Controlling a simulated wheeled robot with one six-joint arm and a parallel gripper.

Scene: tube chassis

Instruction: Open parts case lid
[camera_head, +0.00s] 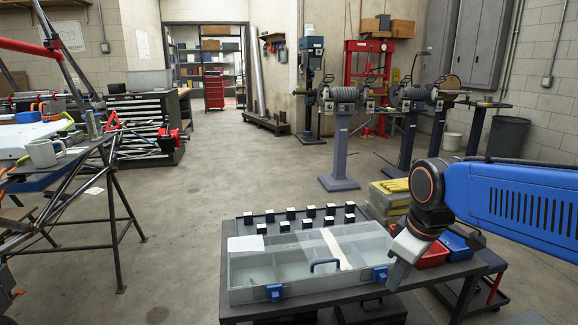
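The parts case (245,296) lies flat on a dark table. Its clear lid (285,255) looks shut, and compartment dividers and a pale strip show through it. A blue handle (324,265) sits near the front edge. A blue latch (274,292) is at the front left and another blue latch (380,274) at the front right. My gripper (397,272) points down just right of the right latch, close to the case's right front corner. I cannot tell whether it touches the case. Its fingers are seen edge-on, so their opening is hidden.
Several small black-and-white blocks (293,216) stand in rows behind the case. A red bin (433,257) and a blue bin (456,246) sit to the right, partly behind my arm. Yellow-topped boxes (388,200) stand behind the case. Open concrete floor (220,180) lies beyond.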

